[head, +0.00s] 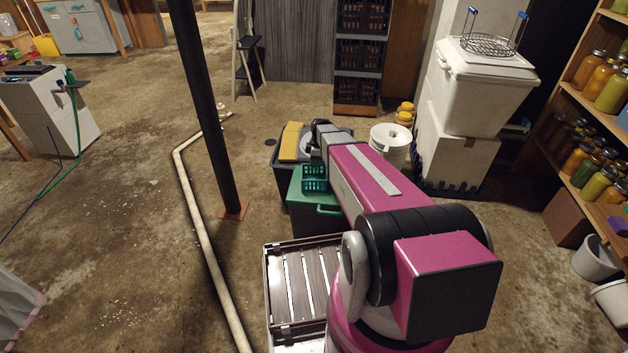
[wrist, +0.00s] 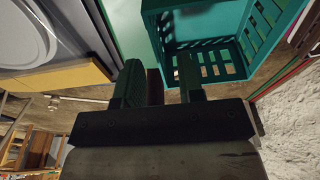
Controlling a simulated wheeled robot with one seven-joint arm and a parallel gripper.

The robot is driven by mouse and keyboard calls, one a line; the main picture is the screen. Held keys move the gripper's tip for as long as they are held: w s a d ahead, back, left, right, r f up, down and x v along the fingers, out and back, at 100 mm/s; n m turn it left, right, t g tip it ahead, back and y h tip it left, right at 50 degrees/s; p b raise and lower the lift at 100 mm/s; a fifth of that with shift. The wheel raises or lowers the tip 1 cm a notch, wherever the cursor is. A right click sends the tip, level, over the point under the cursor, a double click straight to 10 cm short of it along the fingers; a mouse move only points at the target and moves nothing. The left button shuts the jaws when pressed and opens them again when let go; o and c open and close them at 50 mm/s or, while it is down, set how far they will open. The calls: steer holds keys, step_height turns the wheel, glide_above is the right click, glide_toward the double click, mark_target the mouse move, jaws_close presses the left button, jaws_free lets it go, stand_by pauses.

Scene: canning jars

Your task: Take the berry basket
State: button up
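The berry basket (head: 314,184) is a small teal slatted basket on the green lidded bin (head: 312,215), just below the end of my arm in the head view. In the wrist view the basket (wrist: 212,68) fills the top right, its open inside facing the camera. My gripper (wrist: 161,82) is open, with two dark fingers apart. The right finger overlaps the basket in the picture, and the basket's left side lies above the gap. I cannot tell whether a finger touches it. The fingers are not clearly visible in the head view.
A dark bin with a yellow board (head: 290,142) stands behind the green bin. A white bucket (head: 390,142) is to its right. A slatted crate (head: 303,285) is in front. A black post (head: 205,110) rises at the left, with open concrete floor beyond.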

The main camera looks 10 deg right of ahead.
mark_target(313, 175)
steer(key=f, duration=0.4)
steer(key=shift+a+f, duration=0.3)
steer(key=shift+f, duration=0.1)
jaws_close()
steer(key=shift+r, duration=0.15)
